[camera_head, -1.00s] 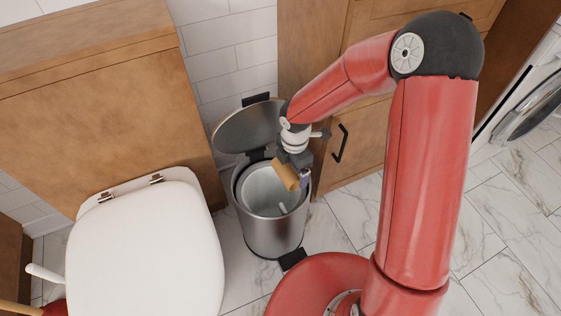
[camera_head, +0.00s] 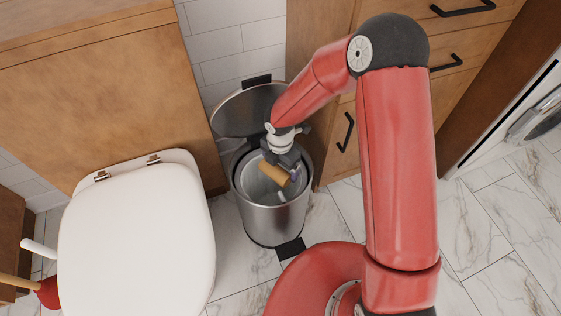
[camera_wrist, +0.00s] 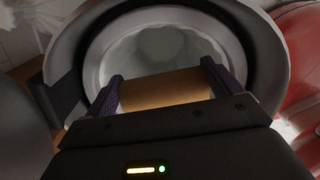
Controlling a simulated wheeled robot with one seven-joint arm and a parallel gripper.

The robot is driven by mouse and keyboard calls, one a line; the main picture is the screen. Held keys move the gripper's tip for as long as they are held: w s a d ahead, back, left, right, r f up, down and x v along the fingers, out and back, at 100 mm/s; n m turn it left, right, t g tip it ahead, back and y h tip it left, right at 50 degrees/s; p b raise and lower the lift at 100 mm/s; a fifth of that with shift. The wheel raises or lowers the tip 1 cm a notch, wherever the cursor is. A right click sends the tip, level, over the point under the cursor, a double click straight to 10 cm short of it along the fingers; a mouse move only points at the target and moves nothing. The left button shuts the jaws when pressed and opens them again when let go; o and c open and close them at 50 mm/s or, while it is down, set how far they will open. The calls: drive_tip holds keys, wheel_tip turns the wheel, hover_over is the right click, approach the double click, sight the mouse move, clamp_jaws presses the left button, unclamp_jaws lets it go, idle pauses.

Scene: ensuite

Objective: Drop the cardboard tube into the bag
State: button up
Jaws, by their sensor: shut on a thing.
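The brown cardboard tube (camera_head: 273,174) is held in my gripper (camera_head: 284,174), over the mouth of an open metal pedal bin (camera_head: 277,217). In the wrist view the tube (camera_wrist: 165,89) lies crosswise between the two dark fingers of my gripper (camera_wrist: 164,88), which are shut on its ends. Beyond it, the pale inside of the bin (camera_wrist: 150,45) shows below the tube. A light lining shows inside the bin in the head view; I cannot tell clearly whether it is a bag. A small whitish item (camera_head: 281,196) shows inside the bin.
The bin's round lid (camera_head: 240,112) stands open behind it. A white toilet (camera_head: 137,235) is on the left, with a plunger (camera_head: 46,292) beside it. Wooden drawers (camera_head: 335,120) stand close on the right. Marble floor (camera_head: 490,235) is clear further right.

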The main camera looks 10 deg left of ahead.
drive_tip(key=shift+f, duration=0.5)
drive_tip(key=shift+r, duration=0.1)
drive_tip(key=o, duration=0.7)
wheel_tip(320, 180, up, 8)
drive_tip(key=shift+f+p, duration=0.1)
drive_tip(key=shift+p, duration=0.25)
